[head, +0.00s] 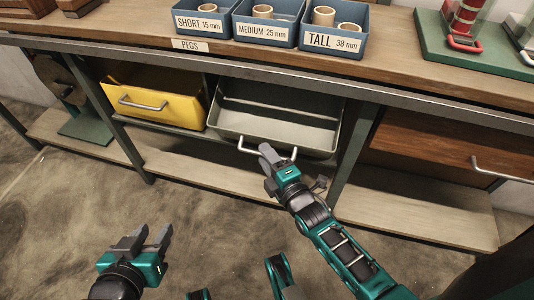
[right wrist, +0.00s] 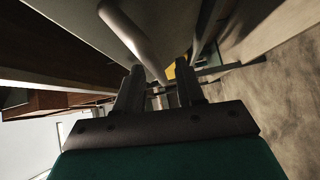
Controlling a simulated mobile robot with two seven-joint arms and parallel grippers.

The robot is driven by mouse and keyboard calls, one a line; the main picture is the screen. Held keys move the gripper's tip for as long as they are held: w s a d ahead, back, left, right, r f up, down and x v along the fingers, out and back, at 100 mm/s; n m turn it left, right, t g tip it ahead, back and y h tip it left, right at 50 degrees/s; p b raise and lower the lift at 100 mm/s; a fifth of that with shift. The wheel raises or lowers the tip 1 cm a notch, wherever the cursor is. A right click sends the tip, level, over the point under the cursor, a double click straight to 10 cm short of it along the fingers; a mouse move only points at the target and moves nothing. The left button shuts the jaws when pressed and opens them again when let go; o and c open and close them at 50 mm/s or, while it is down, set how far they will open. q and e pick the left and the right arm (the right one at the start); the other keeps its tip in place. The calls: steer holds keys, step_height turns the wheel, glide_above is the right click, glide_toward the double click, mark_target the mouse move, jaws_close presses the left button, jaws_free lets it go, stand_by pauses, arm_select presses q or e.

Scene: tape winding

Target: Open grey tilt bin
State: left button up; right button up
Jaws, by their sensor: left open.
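The grey tilt bin (head: 272,128) hangs under the workbench, tilted forward with its top open and its inside showing empty. Its pale bar handle (head: 250,151) is on the front and also shows in the right wrist view (right wrist: 132,34). My right gripper (head: 268,153) is at the handle. In the right wrist view its two fingers (right wrist: 160,88) stand apart, with the bar reaching toward the gap between them; whether they touch it is unclear. My left gripper (head: 150,236) is open and empty, low at the left, away from the bin.
A yellow bin (head: 155,100) with a handle sits left of the grey bin. A wooden drawer (head: 425,145) is at the right. Blue peg boxes (head: 335,40) stand on the workbench (head: 395,72). A lower shelf (head: 200,165) runs beneath. The floor in front is clear.

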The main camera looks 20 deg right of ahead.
jaws_close()
stand_by(0.3)
stand_by(0.3)
